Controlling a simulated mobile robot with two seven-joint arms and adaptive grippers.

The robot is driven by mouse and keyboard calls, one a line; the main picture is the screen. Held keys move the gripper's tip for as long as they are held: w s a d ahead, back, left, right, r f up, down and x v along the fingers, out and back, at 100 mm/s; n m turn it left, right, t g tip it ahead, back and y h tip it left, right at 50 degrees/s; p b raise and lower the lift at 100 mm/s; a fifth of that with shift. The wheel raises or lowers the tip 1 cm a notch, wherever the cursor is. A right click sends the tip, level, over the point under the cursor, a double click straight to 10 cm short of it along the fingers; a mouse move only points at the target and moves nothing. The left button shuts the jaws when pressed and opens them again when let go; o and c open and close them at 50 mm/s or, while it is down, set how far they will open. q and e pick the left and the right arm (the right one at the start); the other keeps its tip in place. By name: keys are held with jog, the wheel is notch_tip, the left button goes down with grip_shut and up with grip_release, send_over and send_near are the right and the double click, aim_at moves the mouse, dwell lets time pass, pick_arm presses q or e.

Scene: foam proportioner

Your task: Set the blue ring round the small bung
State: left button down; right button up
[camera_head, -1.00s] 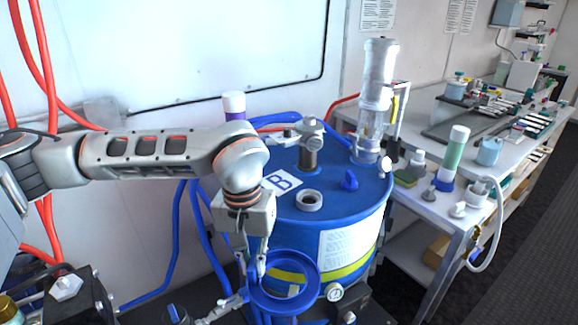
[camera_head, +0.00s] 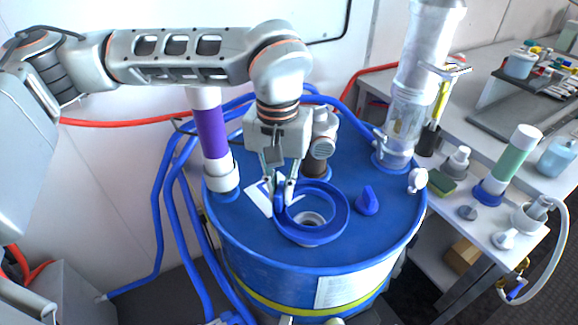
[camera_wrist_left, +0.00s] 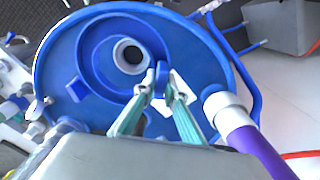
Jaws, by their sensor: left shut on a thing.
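My left gripper (camera_head: 279,190) is shut on that wall, pointing down over the drum lid. The small bung (camera_head: 311,220), a pale collar with a dark hole, shows inside the ring's opening. In the left wrist view the ring (camera_wrist_left: 84,50) also encircles the bung (camera_wrist_left: 129,55), which sits off-centre towards the upper right of the opening. I cannot tell whether the ring touches the lid or hovers just above it. My right gripper is not in view.
Blue hoses (camera_head: 160,220) run at the left. A bench (camera_head: 490,205) with bottles stands at the right.

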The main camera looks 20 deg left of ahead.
pick_arm(q)
jog(key=shift+w, duration=0.15)
jog(key=shift+s+f+b, duration=0.25)
jog(key=shift+f+b, duration=0.3)
jog(key=shift+f, duration=0.4)
jog(key=shift+w+f+b, duration=0.1)
jog(key=shift+f+b, duration=0.8)
jog(key=shift+f, duration=0.4)
jog(key=shift+f+b, duration=0.6)
jog(key=shift+b, duration=0.05)
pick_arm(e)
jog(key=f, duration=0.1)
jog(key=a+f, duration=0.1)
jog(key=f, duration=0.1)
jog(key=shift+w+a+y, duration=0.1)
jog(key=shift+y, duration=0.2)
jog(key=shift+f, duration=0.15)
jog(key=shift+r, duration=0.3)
